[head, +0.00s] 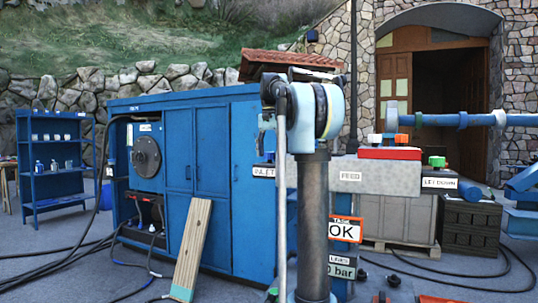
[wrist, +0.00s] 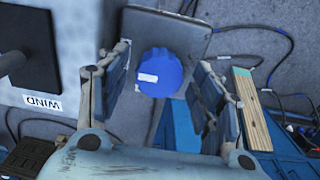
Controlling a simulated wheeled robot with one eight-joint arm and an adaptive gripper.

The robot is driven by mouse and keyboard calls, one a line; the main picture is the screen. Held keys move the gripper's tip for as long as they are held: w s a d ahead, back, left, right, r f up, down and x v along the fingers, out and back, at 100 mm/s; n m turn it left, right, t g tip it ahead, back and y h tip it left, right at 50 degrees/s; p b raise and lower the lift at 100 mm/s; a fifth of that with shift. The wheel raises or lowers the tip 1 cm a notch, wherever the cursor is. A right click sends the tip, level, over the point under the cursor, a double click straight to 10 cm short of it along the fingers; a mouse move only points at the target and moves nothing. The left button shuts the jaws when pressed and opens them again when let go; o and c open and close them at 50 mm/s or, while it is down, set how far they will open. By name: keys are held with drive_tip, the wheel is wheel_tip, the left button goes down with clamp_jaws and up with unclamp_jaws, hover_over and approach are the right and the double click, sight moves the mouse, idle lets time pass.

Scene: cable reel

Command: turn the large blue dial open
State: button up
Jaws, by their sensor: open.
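The large blue dial (wrist: 160,73) is round with a ridged edge and carries a short white mark lying nearly level in the wrist view. It sits in front of a grey plate (wrist: 185,38). My gripper (wrist: 165,68) is open, with one finger left of the dial and one right of it. Gaps show on both sides, and I see no contact. How far the fingertips are from the dial in depth is unclear. In the head view I cannot make out the dial or my gripper; my arm (head: 312,200) fills the middle.
A "WIND" label (wrist: 42,102) and a dark block (wrist: 28,55) lie left of the dial. A wooden plank (wrist: 252,108) and cables are at right. In the head view, a blue cabinet (head: 215,150), a leaning plank (head: 192,245) and crates (head: 395,215) stand around my arm.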

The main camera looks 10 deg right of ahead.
wheel_tip(320, 180, up, 12)
idle(0.6)
idle(0.5)
